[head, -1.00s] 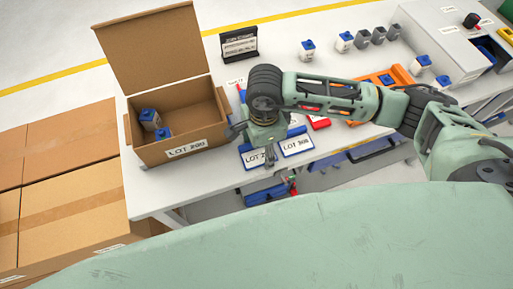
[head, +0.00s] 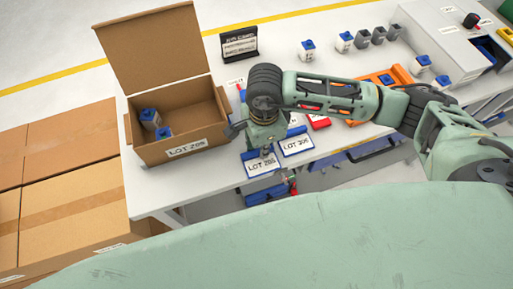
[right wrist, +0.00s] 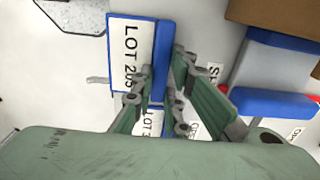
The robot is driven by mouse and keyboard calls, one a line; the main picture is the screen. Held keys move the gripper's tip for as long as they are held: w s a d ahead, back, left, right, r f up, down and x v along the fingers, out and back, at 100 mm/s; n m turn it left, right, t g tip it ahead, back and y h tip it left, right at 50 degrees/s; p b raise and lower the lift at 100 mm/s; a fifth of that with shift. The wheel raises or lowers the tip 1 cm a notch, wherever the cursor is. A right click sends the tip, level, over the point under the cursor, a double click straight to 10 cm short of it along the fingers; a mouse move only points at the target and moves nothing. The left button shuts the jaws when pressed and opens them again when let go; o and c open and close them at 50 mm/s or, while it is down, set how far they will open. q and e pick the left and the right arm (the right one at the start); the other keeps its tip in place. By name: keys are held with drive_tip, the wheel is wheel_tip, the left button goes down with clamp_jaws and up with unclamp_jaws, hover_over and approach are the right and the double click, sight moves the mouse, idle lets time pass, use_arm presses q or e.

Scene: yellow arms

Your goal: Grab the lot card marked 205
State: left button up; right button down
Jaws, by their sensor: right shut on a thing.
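The lot card marked 205 (head: 263,169) is white with a blue back edge. It is at the front edge of the table in the head view, and its label reads LOT 205 in the right wrist view (right wrist: 131,52). My right gripper (head: 264,148) is shut on its blue edge (right wrist: 161,60), with a finger on each side in the wrist view. A second lot card (head: 297,145) sits just right of it; its number is hard to read. My left gripper is not in view.
An open cardboard box (head: 178,150) labelled LOT 205 stands left of the cards with blue-capped bottles inside. A black sign (head: 239,43) stands behind. An orange tray (head: 378,82) and a grey machine (head: 455,45) are to the right. Stacked cartons (head: 60,195) stand left of the table.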

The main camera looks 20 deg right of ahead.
drive_tip(key=shift+s+d+f, duration=0.1)
drive_tip(key=shift+s+f, duration=0.1)
drive_tip(key=shift+s, duration=0.05)
